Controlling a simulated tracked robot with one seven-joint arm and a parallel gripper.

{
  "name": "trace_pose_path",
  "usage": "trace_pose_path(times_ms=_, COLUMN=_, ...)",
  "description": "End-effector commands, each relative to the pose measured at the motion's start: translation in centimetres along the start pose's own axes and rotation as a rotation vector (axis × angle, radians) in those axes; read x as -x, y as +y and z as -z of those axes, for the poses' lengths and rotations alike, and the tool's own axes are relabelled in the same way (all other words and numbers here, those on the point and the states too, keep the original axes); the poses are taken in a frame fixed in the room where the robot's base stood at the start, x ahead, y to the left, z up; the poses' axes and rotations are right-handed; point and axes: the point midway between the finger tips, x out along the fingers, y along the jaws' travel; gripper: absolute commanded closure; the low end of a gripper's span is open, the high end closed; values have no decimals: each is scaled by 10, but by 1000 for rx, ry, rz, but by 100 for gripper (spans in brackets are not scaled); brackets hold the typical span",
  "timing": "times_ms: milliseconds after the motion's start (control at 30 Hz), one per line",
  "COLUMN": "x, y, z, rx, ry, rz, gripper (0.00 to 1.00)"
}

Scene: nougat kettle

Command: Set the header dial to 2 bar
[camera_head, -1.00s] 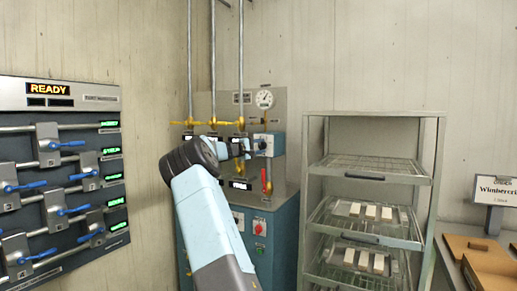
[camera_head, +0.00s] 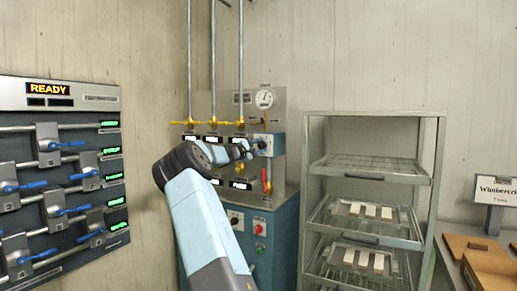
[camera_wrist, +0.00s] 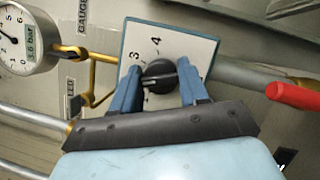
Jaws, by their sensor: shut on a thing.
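The header dial is a black round knob (camera_wrist: 158,76) on a pale plate in a blue-edged box. Numerals 3 and 4 show beside it in the wrist view; the rest of the scale is hidden by my gripper. My gripper (camera_wrist: 160,82) has its two blue fingers on either side of the knob and is shut on it. In the head view, my gripper (camera_head: 257,147) reaches the dial box (camera_head: 275,145) on the panel. The round white gauge (camera_wrist: 20,38) has a small readout that seems to say 3.6 bar. The gauge also shows above the box in the head view (camera_head: 264,99).
A red-handled lever (camera_wrist: 292,96) lies right of the dial in the wrist view. Yellow pipework (camera_wrist: 92,75) runs close on the left. A wire rack (camera_head: 372,165) stands right of the panel, and a lever board (camera_head: 60,170) is on the left wall.

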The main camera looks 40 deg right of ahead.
Motion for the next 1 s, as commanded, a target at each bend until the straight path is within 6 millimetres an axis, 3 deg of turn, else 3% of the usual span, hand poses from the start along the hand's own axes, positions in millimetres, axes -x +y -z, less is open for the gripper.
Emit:
trace_pose_path(times_ms=33, x=-2, y=-6, z=0, rx=4, ry=-4, rz=8, gripper=87)
trace_pose_path(times_ms=67, x=-2, y=-6, z=0, rx=4, ry=-4, rz=8, gripper=53)
trace_pose_path(times_ms=300, x=-1, y=-4, z=0, rx=2, ry=-2, rz=5, gripper=31)
trace_pose_path(times_ms=667, x=6, y=-2, z=0, rx=1, ry=0, rz=3, gripper=31)
trace_pose_path(times_ms=1000, x=58, y=-2, z=0, rx=3, ry=2, rz=3, gripper=31)
